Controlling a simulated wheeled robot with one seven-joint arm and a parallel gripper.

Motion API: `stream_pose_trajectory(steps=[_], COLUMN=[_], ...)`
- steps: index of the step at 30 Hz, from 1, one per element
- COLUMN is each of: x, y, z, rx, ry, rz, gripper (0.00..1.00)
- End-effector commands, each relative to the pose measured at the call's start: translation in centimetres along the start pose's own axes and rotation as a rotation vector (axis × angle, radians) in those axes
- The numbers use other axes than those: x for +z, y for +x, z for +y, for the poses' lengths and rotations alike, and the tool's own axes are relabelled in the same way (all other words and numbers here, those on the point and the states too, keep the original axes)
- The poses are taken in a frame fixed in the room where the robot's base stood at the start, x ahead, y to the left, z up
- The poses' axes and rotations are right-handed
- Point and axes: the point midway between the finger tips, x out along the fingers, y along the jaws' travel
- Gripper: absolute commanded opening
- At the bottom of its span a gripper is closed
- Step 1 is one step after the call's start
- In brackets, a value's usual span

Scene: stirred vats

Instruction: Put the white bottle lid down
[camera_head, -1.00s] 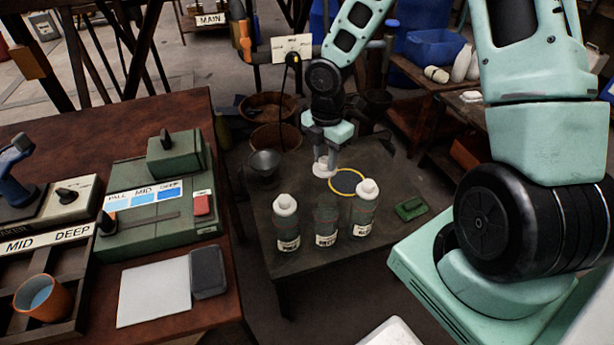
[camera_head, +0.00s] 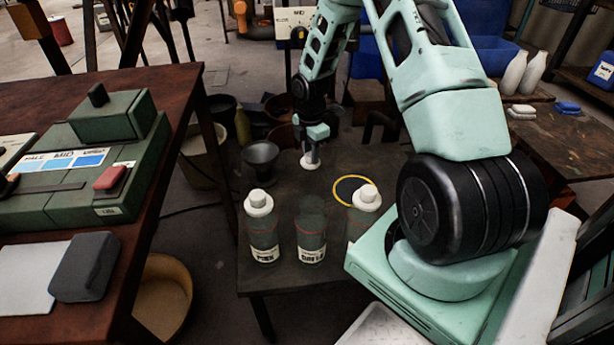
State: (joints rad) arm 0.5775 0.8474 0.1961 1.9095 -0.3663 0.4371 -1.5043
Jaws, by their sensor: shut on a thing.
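The white bottle lid (camera_head: 309,162) is at the tip of my gripper (camera_head: 312,152), which is shut on it. The lid is over or near the back part of the dark low table (camera_head: 350,172), left of the yellow ring (camera_head: 352,190); I cannot tell if it touches the tabletop. The middle bottle (camera_head: 311,230) is open, with no lid on its neck. The left bottle (camera_head: 262,228) and the right bottle (camera_head: 363,215) wear white lids. My arm base partly hides the right bottle.
A dark funnel-like bowl (camera_head: 261,160) stands at the table's back left. A wooden bench (camera_head: 75,100) with a green control box (camera_head: 85,170) is at the left. A side table (camera_head: 560,138) with white bottles (camera_head: 525,75) is at the right. The tabletop between lid and bottles is clear.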

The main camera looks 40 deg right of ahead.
Motion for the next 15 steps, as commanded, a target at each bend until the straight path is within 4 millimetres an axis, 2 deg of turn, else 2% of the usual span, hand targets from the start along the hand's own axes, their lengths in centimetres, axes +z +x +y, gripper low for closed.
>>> stream_pose_trajectory(steps=[1,3,8,15], x=[-0.1,-0.1,-0.1,-0.1], y=[1.4,2.7,4.1,7.2], z=[0.0,0.0,0.1,0.1], rx=[-0.003,-0.003,-0.001,-0.002], ry=[-0.001,-0.001,-0.001,-0.001], rz=[0.001,0.001,0.000,0.000], gripper=[0.07,0.07,0.07,0.07])
